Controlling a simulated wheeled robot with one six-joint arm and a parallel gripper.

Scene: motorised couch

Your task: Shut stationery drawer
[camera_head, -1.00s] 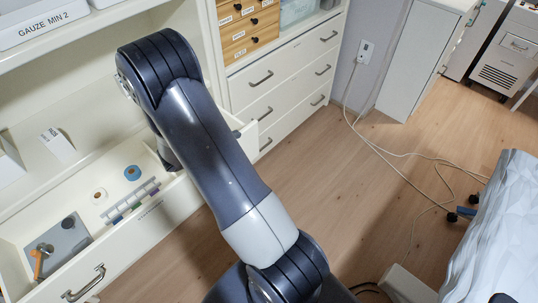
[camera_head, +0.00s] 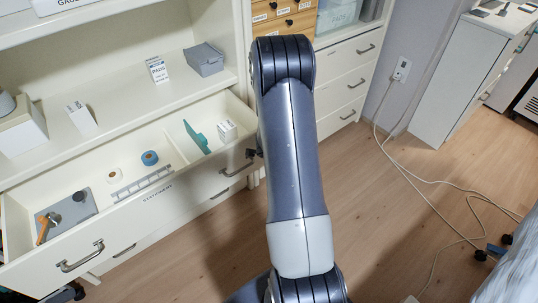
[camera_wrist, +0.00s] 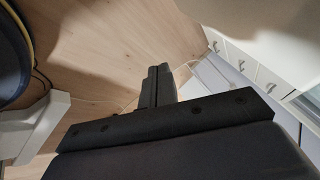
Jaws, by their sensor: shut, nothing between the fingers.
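The stationery drawer (camera_head: 130,216) stands open in the head view, its white front labelled STATIONERY and fitted with two metal handles. Inside lie a grey block with an orange piece (camera_head: 68,212), a white roll (camera_head: 114,175), a blue roll (camera_head: 150,158), a pale strip, a teal item (camera_head: 196,136) and a small white box (camera_head: 227,131). My arm stands just right of the drawer and hides my gripper in the head view. In the wrist view my gripper (camera_wrist: 158,72) shows its dark fingers closed together and empty, over wooden floor. The drawer cannot be made out there.
Above the drawer a shelf (camera_head: 130,105) holds small boxes and a grey bin (camera_head: 204,60). A white drawer cabinet (camera_head: 345,90) stands behind my arm. Floor between is bare.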

